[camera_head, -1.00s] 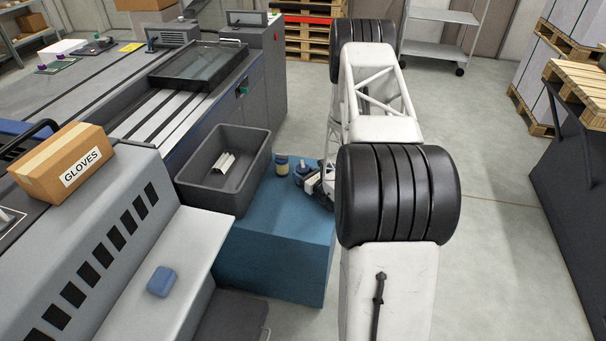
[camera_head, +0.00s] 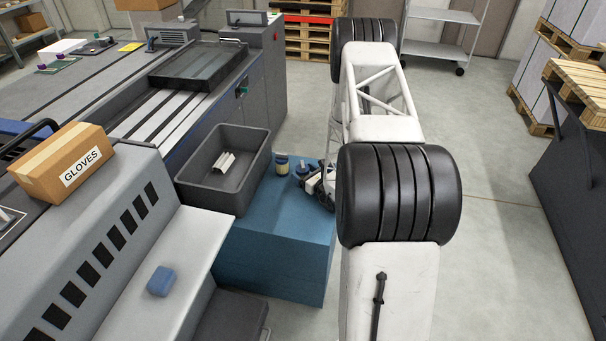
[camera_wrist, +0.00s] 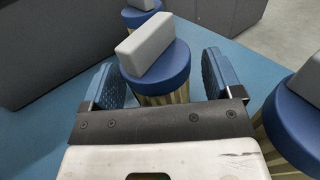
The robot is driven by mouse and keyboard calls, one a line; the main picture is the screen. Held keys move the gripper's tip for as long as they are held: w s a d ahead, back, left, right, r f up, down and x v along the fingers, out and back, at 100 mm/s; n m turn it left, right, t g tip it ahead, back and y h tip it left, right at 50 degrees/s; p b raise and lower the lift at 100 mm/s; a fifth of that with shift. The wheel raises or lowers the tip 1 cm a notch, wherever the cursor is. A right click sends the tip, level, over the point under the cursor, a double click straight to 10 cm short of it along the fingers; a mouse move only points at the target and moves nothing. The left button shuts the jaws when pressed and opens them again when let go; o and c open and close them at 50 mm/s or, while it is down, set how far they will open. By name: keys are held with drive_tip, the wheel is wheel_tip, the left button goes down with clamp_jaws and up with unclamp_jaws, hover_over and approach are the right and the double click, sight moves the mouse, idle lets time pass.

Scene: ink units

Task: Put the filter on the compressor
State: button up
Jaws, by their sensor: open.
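Several filters with blue caps, grey block handles and pleated gold bodies stand on a blue surface in the wrist view. One filter (camera_wrist: 160,84) stands upright between the fingers of my gripper (camera_wrist: 161,74). The fingers are open, one on each side, and its lower body is hidden by my gripper. A second filter (camera_wrist: 141,4) is just beyond it, and a third (camera_wrist: 292,112) is at the right edge. In the head view, my gripper (camera_head: 318,188) is low over the blue block (camera_head: 275,250), beside small filters (camera_head: 282,165). I cannot tell which thing is the compressor.
A dark grey bin (camera_head: 205,183) holding a pale piece stands left of the filters. A grey machine with a GLOVES box (camera_head: 64,163) and a blue block-like item (camera_head: 161,281) is at the left. Open floor (camera_head: 500,240) lies at the right.

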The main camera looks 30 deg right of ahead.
drive_tip(key=s, duration=0.3)
drive_tip(key=s+d, duration=0.1)
drive_tip(key=s, duration=0.3)
drive_tip(key=s+d, duration=0.1)
drive_tip(key=s, duration=0.3)
drive_tip(key=shift+s+d, duration=0.1)
drive_tip(key=shift+s, duration=0.1)
idle(0.4)
drive_tip(key=s+a+r+n+g+y, duration=0.2)
drive_tip(key=a+r+n+g+y, duration=0.5)
drive_tip(key=a+r, duration=0.65)
drive_tip(key=s+a+r+n+g+y, duration=0.25)
drive_tip(key=a+r+n+g, duration=0.25)
drive_tip(key=a+r+n, duration=0.7)
drive_tip(key=s+a+r+n+g+h, duration=0.1)
drive_tip(key=s+a+r+n+h, duration=0.2)
drive_tip(key=s+r, duration=0.4)
drive_tip(key=s+a+r+n+g+h, duration=0.1)
drive_tip(key=s+a+r+n+h, duration=0.2)
drive_tip(key=s, duration=0.9)
drive_tip(key=s+a+r+n+g+h, duration=0.1)
drive_tip(key=s+a+r+n+h, duration=0.2)
drive_tip(key=s+r+n+h, duration=0.4)
drive_tip(key=s+r+n, duration=0.1)
drive_tip(key=s+r, duration=0.2)
drive_tip(key=r, duration=0.2)
drive_tip(key=shift+s+n, duration=0.15)
drive_tip(key=shift+n, duration=0.15)
